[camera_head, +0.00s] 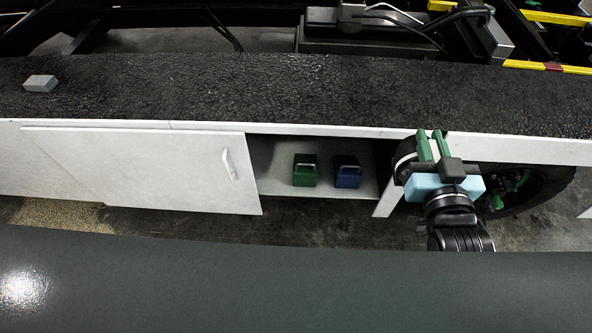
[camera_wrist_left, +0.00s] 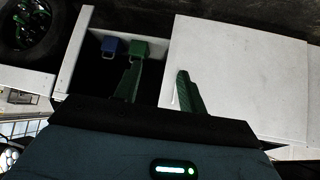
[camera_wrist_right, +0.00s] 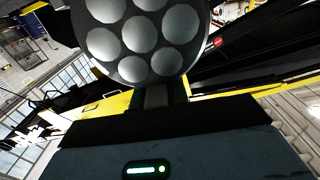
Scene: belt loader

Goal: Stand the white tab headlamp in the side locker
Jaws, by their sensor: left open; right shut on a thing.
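The headlamp (camera_wrist_right: 145,40) is a round dark lamp with several pale round lenses, large in the right wrist view. Its tab (camera_wrist_right: 157,96) looks greyish there and sits between the fingers. My right gripper (camera_head: 432,140) is shut on it, right of the locker opening and level with the deck edge in the head view. The side locker (camera_head: 275,180) is open, its white door (camera_head: 140,168) standing to the left of the opening. My left gripper (camera_wrist_left: 158,68) is open and empty, facing the locker and door in the left wrist view; the head view does not show it.
A green case (camera_head: 305,170) and a blue case (camera_head: 347,171) with handles stand inside the locker. A grey block (camera_head: 40,83) lies on the black deck (camera_head: 250,90). A wheel (camera_head: 530,190) is behind my right arm. Bare locker floor lies left of the green case.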

